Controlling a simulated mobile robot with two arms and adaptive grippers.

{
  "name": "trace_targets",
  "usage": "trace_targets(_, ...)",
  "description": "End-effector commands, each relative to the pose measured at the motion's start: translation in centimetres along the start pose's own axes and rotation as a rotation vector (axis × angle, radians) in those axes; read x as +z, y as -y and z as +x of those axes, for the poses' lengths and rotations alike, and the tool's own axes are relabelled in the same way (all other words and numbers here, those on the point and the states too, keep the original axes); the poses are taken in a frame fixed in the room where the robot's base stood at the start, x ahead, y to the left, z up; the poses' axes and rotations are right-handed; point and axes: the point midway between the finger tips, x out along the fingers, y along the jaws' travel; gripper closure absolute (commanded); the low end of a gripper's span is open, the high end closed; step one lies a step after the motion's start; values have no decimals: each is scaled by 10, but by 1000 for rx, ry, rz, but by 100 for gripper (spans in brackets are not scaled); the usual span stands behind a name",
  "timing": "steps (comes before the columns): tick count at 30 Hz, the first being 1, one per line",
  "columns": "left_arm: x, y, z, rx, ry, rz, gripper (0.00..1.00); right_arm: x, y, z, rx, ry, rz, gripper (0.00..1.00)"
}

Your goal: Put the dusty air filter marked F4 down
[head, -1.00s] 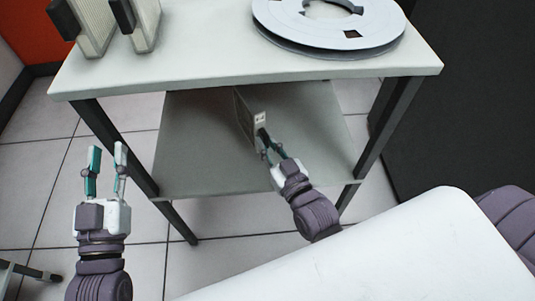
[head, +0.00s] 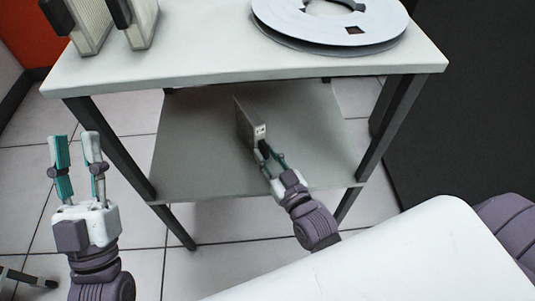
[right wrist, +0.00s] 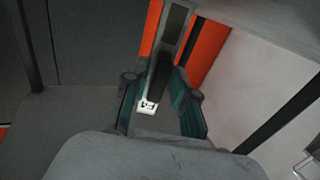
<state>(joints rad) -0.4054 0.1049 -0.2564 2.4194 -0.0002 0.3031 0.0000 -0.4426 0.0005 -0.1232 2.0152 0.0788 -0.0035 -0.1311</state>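The air filter (head: 246,122) is a thin grey panel with a pale edge and a dark handle. In the head view it is upright over the lower shelf (head: 190,150). I cannot tell whether its bottom touches the shelf. My right gripper (head: 270,158) has its fingers on either side of the handle and appears shut on it. In the right wrist view, the dark handle is between the teal fingers (right wrist: 160,88); a small white label (right wrist: 148,107) shows, its marking unreadable. My left gripper (head: 75,150) is open and empty, left of the table.
The table's upper top (head: 210,70) overhangs the lower shelf. Two similar filters (head: 90,28) stand on it at the left, and a large reel (head: 330,28) lies at the right. Dark table legs (head: 110,140) flank the shelf, which has clear room around the held filter.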

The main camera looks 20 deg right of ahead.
Motion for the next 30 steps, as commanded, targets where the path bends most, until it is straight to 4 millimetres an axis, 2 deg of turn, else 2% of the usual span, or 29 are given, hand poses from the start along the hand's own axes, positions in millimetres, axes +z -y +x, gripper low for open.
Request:
trace_targets(11,0,0,0,0,1,1,66,-2,0,0,0,-1,0,59)
trace_targets(14,6,1,1,-2,43,1,66,-2,0,-8,0,2,0,59)
trace_targets(17,21,3,0,-6,138,5,66,-3,0,-24,0,5,0,59)
trace_targets(24,64,9,-12,-19,412,16,66,-3,0,-77,-1,7,0,59)
trace_targets(30,87,14,-27,-27,571,22,66,-2,0,-108,-1,4,0,59)
